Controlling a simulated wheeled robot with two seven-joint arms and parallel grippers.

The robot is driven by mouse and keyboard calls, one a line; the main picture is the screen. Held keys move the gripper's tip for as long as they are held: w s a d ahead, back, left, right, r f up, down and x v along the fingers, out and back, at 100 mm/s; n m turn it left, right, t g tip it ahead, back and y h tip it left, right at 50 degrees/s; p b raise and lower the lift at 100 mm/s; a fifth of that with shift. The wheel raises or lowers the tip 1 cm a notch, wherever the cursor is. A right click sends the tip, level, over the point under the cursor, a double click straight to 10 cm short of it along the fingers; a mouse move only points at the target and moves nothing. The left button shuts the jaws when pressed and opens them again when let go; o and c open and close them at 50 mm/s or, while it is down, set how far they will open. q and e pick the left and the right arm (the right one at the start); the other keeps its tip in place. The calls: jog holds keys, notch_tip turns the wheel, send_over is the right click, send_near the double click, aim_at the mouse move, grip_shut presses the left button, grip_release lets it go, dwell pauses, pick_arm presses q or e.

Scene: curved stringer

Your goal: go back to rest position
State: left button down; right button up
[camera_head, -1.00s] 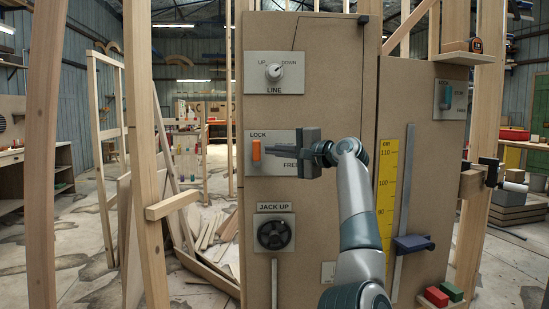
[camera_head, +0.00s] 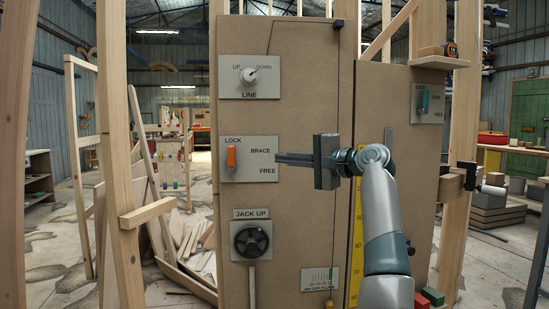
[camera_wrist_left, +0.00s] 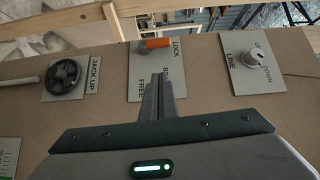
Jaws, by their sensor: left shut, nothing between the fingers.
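My left gripper (camera_head: 279,159) is shut and empty. Its fingers point left in the head view, in front of the brown panel (camera_head: 300,215), near the words BRACE and FREE. In the left wrist view the shut fingers (camera_wrist_left: 159,78) reach toward the same plate. The orange lever (camera_head: 231,157) stands upright under LOCK on that plate, apart from the fingertips; it also shows in the left wrist view (camera_wrist_left: 156,43). My right gripper is not in view.
The panel also carries the LINE knob (camera_head: 250,76) above and the black JACK UP wheel (camera_head: 251,240) below. Wooden posts (camera_head: 121,150) stand left of the panel. A shelf (camera_head: 440,63) holds a small orange-black object.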

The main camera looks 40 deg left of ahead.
pick_arm(q)
jog(key=shift+d, duration=0.6)
jog(key=shift+f, duration=0.15)
